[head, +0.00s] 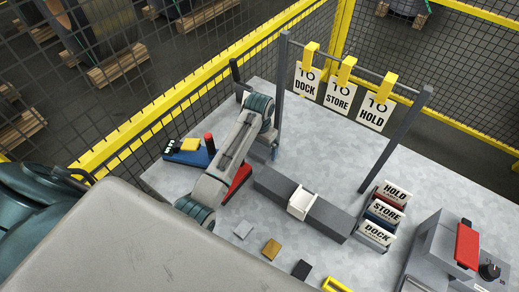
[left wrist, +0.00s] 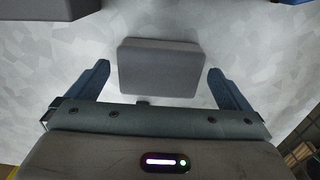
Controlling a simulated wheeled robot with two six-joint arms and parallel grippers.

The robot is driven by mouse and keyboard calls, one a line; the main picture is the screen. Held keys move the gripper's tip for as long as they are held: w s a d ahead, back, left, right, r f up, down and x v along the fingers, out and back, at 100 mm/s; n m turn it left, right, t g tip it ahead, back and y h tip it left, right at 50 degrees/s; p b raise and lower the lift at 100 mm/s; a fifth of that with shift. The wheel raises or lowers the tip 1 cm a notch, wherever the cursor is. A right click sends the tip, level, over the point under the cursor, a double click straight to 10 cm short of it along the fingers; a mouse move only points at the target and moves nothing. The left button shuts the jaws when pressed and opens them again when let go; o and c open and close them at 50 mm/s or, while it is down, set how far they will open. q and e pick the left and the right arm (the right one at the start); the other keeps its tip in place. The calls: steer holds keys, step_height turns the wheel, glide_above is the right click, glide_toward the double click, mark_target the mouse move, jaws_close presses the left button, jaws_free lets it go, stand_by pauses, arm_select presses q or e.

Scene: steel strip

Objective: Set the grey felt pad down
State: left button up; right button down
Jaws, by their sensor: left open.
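The grey felt pad (left wrist: 160,66) shows in the left wrist view as a flat, round-cornered slab over the pale bench top. It lies between the two blue fingers of my left gripper (left wrist: 157,74), with a gap on each side. I cannot tell its exact height, but it looks to be resting on the bench. In the head view my left gripper (head: 274,153) points down beyond the dark grey bar, mostly hidden by my arm. The pad is hidden there. My right gripper is not in view.
The dark grey bar (head: 330,218) carries a white block (head: 302,202). Labelled holders (head: 385,213) stand right.

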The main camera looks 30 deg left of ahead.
arm_select(q)
step_height(320, 180, up, 6)
steer(key=shift+f+b, duration=0.1)
steer(key=shift+b, duration=0.5)
step_height(320, 180, up, 2)
steer(key=shift+r+p, duration=0.25)
steer(key=shift+p, duration=0.8)
steer(key=shift+s+r+p, duration=0.1)
steer(key=shift+r+p, duration=0.25)
steer(key=shift+r, duration=0.1)
steer(key=shift+f, duration=0.1)
